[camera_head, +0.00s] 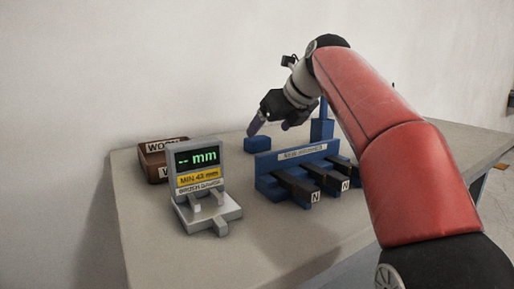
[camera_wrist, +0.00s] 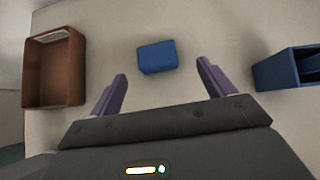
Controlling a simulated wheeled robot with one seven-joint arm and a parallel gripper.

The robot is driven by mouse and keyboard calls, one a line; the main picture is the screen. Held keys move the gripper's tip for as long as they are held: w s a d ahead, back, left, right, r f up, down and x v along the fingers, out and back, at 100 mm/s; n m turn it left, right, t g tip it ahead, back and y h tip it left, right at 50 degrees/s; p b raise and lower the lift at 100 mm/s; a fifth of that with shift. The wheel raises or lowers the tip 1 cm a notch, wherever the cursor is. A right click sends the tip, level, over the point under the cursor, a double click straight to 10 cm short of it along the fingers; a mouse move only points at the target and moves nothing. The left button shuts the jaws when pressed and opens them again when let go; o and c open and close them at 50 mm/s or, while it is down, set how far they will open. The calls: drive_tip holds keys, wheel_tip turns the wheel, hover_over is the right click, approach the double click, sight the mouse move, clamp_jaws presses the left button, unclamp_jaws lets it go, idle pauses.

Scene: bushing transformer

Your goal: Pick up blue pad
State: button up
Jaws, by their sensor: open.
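The blue pad (camera_head: 257,144) is a small blue block on the table behind the blue rack. In the wrist view the pad (camera_wrist: 157,56) lies just beyond the fingertips, roughly midway between them and apart from both. My gripper (camera_head: 268,128) is above the table close to the pad, with purple fingers pointing down. In the wrist view my gripper (camera_wrist: 160,70) has its fingers spread wide with nothing between them.
A brown box (camera_head: 153,161) stands at the left, also at left in the wrist view (camera_wrist: 29,75). A grey gauge (camera_head: 208,200) stands in front. A blue rack (camera_head: 268,165) holds black pieces. A blue holder (camera_wrist: 268,72) is at right. Table (camera_head: 145,235) around the pad is clear.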

sight(259, 138)
drive_tip(key=x, duration=0.3)
drive_tip(key=b+x, duration=0.1)
drive_tip(key=x, duration=0.2)
drive_tip(key=shift+w+a+f, duration=0.1)
drive_tip(key=shift+w+a, duration=0.05)
drive_tip(key=shift+a, duration=0.25)
drive_tip(key=c, duration=1.1)
drive_tip(key=shift+o, duration=0.2)
